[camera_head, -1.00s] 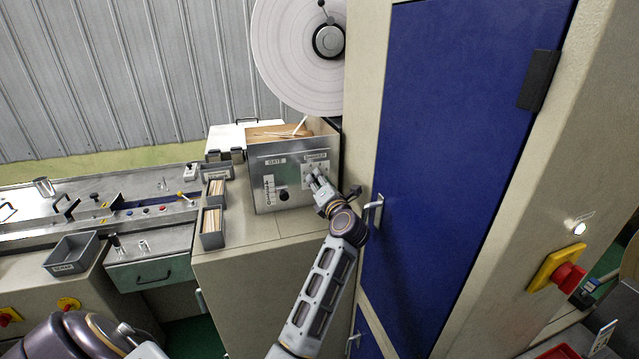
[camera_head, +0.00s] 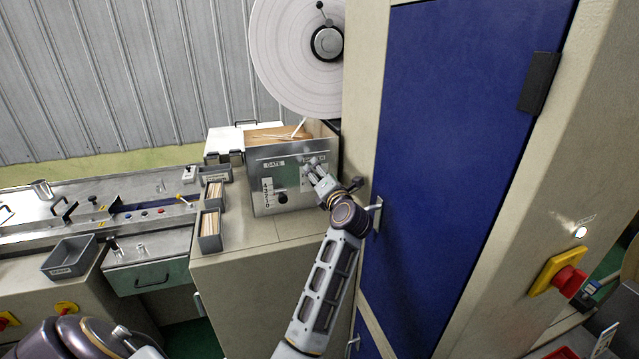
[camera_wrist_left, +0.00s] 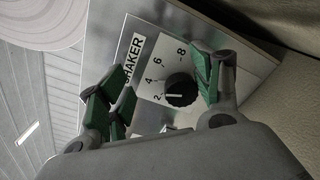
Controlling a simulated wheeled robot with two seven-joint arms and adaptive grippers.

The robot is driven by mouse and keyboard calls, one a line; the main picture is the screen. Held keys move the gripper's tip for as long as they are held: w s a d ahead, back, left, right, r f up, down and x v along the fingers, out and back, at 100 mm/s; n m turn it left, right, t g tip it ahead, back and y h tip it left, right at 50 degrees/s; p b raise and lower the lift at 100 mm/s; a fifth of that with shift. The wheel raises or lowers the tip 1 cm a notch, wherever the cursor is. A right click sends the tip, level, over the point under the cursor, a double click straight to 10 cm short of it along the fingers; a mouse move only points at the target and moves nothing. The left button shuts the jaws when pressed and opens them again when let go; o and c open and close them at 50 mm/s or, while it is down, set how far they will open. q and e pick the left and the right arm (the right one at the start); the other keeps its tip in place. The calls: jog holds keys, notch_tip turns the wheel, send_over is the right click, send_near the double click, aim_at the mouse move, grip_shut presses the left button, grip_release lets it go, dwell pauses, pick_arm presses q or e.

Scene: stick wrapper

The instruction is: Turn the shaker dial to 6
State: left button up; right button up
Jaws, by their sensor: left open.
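The shaker dial (camera_wrist_left: 181,90) is a round black knob on a pale plate marked SHAKER. In the left wrist view its white pointer line points left, toward the 2; the marks 4, 6 and 8 run around it. My left gripper (camera_wrist_left: 160,90) is open, its green-padded fingers on either side of the dial. The right-hand pad is close to the knob; the left-hand pads stand apart from it. In the head view my left gripper (camera_head: 314,168) is in front of the steel box (camera_head: 263,180) and hides the dial and part of its label.
A black GATE knob (camera_head: 282,198) sits left on the same box. A blue cabinet door (camera_head: 450,150) with a handle (camera_head: 376,213) stands close at the right of my arm. Stick bins (camera_head: 210,232) stand left, and a paper reel (camera_head: 290,60) above.

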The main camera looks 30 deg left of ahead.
pick_arm(q)
jog(key=r, duration=0.2)
jog(key=s+r, duration=0.1)
jog(key=r, duration=0.3)
jog(key=shift+s+a+r, duration=0.15)
jog(key=shift+a+r, duration=0.1)
jog(key=shift+w+d+r, duration=0.1)
jog(key=shift+w, duration=0.35)
jog(key=shift+s+r, duration=0.1)
jog(key=shift+s, duration=0.1)
